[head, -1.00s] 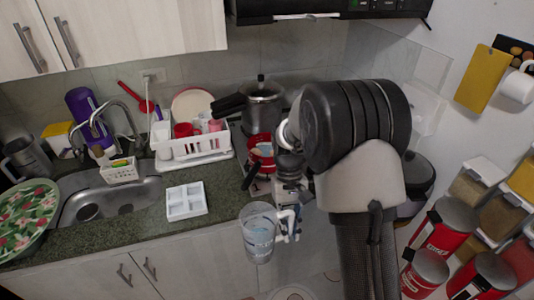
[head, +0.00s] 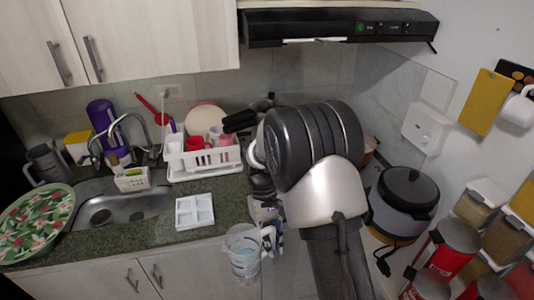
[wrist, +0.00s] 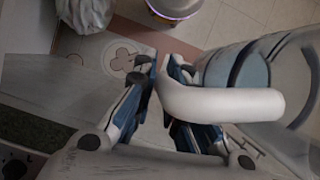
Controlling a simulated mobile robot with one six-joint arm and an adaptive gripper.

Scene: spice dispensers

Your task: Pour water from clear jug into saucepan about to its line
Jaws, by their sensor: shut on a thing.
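The clear jug (head: 243,256) hangs in front of the counter edge in the head view, roughly upright, with bluish water in its lower part. My gripper (head: 268,238) is at its right side, shut on its handle. In the wrist view, the white handle (wrist: 225,104) runs from the fingers of my gripper (wrist: 165,68) to the clear jug body (wrist: 275,70) at the right. I cannot make out a saucepan; my arm hides the part of the counter behind it.
A white sectioned tray (head: 195,211) lies on the counter left of my arm. A white dish rack (head: 204,164) with cups stands behind it. The sink (head: 122,209) is further left. A black-lidded cooker (head: 404,205) stands right of my arm, with red canisters (head: 450,255) nearby.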

